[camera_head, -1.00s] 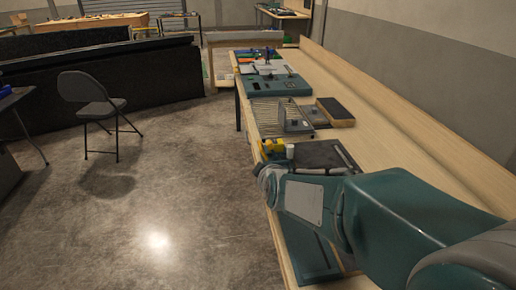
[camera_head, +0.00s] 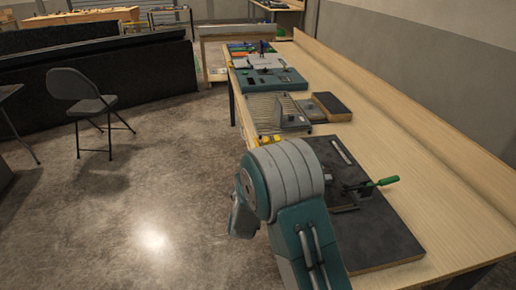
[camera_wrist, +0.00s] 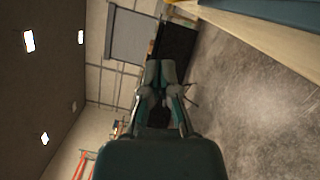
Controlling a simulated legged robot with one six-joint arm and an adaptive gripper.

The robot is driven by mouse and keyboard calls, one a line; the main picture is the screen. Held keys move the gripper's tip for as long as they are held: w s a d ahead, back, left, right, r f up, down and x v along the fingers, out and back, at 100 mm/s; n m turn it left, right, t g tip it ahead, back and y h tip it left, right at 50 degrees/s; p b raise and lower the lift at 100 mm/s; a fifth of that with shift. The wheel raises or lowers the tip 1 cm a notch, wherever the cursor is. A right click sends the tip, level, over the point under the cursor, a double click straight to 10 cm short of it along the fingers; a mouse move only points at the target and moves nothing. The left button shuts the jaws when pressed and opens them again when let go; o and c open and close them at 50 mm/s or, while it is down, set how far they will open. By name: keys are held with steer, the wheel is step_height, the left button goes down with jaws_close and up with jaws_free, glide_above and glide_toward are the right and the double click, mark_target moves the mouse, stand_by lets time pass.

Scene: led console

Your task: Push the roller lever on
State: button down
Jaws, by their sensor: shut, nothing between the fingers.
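I cannot make out the roller lever for certain in either view. A dark board (camera_head: 385,238) on the near bench carries a metal clamp-like fixture with a green handle (camera_head: 386,181). Teal boards with small fixtures (camera_head: 268,80) lie further along the bench, too small to read. My gripper (camera_wrist: 160,68) shows in the wrist view, its fingertips together and empty. It points out over open space, away from the bench surface. In the head view my arm's bulk hides the fingers and part of the dark board's left side.
The long wooden bench (camera_head: 440,185) has a bare strip along its right side, by a raised back edge. A wire-ribbed tray (camera_head: 268,112) and a dark block on wood (camera_head: 332,106) stand beyond the board. A folding chair (camera_head: 82,92) stands left on open floor.

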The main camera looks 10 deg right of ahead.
steer(key=shift+f, duration=0.25)
steer(key=w+d, duration=0.2)
steer(key=w, duration=0.1)
steer(key=w+d+r, duration=0.1)
steer(key=w+d, duration=0.1)
steer(key=w, duration=0.1)
steer(key=w+d+r, duration=0.1)
steer(key=w+d, duration=0.1)
steer(key=w, duration=0.1)
steer(key=shift+w+r, duration=0.2)
steer(key=shift+w, duration=0.15)
